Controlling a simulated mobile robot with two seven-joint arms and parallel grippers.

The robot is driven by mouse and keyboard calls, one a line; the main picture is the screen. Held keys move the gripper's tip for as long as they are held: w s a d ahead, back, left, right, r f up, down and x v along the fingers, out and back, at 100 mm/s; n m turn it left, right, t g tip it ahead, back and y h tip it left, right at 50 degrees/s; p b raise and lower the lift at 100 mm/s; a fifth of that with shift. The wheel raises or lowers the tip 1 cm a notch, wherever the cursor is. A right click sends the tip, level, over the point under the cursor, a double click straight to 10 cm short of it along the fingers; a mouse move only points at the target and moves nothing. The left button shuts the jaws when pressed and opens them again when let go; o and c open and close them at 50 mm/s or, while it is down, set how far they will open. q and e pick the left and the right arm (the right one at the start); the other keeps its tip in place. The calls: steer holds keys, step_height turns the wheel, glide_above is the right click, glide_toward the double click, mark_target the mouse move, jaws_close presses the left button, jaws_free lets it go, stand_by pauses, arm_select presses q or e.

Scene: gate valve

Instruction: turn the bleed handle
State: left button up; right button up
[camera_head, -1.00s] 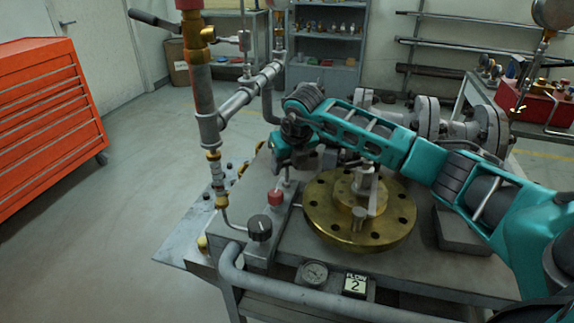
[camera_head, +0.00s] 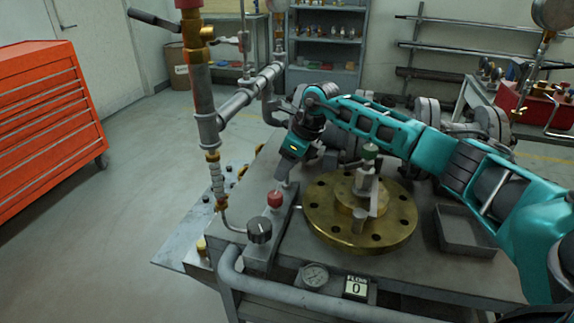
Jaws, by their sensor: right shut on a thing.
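A small red knob (camera_head: 275,199) stands on a grey block at the near left of the steel bench. I take this knob to be the bleed handle, though no label on it can be read. My right gripper (camera_head: 282,179) comes down over it from above and behind, its narrow grey fingers shut at the knob; the exact contact is too small to see. A black knob (camera_head: 259,229) with a pale mark sits in front on the same block. The flow display (camera_head: 356,287) at the bench's front edge reads 0. My left gripper is not in view.
A vertical pipe (camera_head: 203,101) rises at the left. A round gauge (camera_head: 315,275) and a front rail (camera_head: 290,292) border the bench. A grey tray (camera_head: 463,232) lies right.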

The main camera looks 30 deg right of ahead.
steer(key=shift+r, duration=0.1)
stand_by(0.4)
steer(key=o, duration=1.1)
steer(key=shift+c, duration=0.2)
arm_select(q)
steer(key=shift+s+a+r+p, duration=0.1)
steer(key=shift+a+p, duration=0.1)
steer(key=shift+p, duration=0.3)
arm_select(e)
steer(key=v, duration=1.2)
steer(key=shift+s+d+r, duration=0.15)
steer(key=shift+s+r, duration=0.05)
steer(key=shift+r, duration=0.1)
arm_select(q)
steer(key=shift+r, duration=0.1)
